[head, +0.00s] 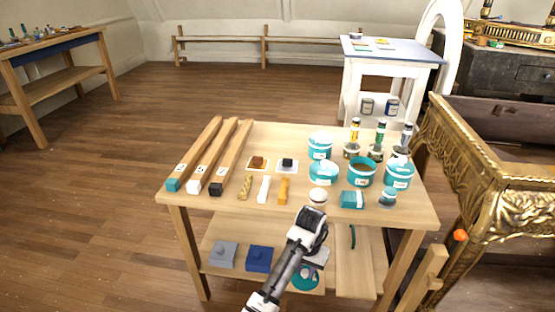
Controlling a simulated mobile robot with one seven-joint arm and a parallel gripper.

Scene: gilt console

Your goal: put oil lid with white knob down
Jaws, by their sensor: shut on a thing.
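My gripper (314,212) is over the front edge of the wooden table, seen from behind, with its fingertips largely hidden by its own body. It is shut on a small, round, pale piece, which I take to be the oil lid with white knob (318,195). The lid shows just past the gripper's tip, in front of the teal pots. At this size I cannot tell whether it touches the table top.
The wooden table (225,203) holds teal pots (323,173), a teal block (352,200), a small teal-and-glass jar (387,197), long wooden bars (208,155) and small bottles (381,132). A gilt console (500,190) stands close on the right. Floor is clear left.

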